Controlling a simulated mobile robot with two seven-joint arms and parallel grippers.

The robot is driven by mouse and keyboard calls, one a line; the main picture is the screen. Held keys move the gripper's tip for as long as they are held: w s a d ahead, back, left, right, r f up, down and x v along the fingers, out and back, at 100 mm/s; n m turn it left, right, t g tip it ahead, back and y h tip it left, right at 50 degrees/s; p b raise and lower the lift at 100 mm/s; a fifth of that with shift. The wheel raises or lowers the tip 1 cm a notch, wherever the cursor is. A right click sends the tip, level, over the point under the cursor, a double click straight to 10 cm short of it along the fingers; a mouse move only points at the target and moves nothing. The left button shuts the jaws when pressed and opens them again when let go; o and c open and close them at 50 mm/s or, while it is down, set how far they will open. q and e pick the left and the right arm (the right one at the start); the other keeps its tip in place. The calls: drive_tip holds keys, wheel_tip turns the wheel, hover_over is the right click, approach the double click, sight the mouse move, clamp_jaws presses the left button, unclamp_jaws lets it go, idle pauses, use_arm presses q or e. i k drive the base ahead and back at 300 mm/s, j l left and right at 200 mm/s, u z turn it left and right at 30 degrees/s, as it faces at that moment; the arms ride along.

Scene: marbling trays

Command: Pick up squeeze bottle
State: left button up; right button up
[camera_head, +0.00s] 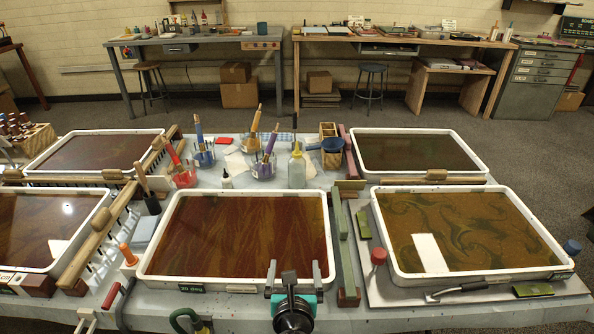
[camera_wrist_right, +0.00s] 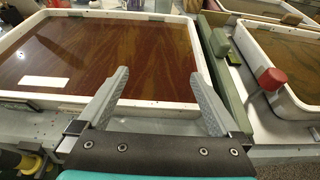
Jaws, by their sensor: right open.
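My right gripper (camera_head: 294,268) is open and empty at the front edge of the middle tray, well short of both bottles. In the right wrist view its two grey fingers (camera_wrist_right: 156,75) are spread with nothing between them, over the tray's near rim. My left gripper is not in view.
The middle tray (camera_head: 240,284) of reddish-brown liquid lies between my right gripper and the bottles. Green bars (camera_head: 341,240) run between the front trays.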

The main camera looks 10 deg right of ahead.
sight(296, 168)
drive_tip(key=i+l, duration=0.15)
drive_tip(key=i, duration=0.35)
drive_tip(key=i+l, duration=0.15)
drive_tip(key=i, duration=0.35)
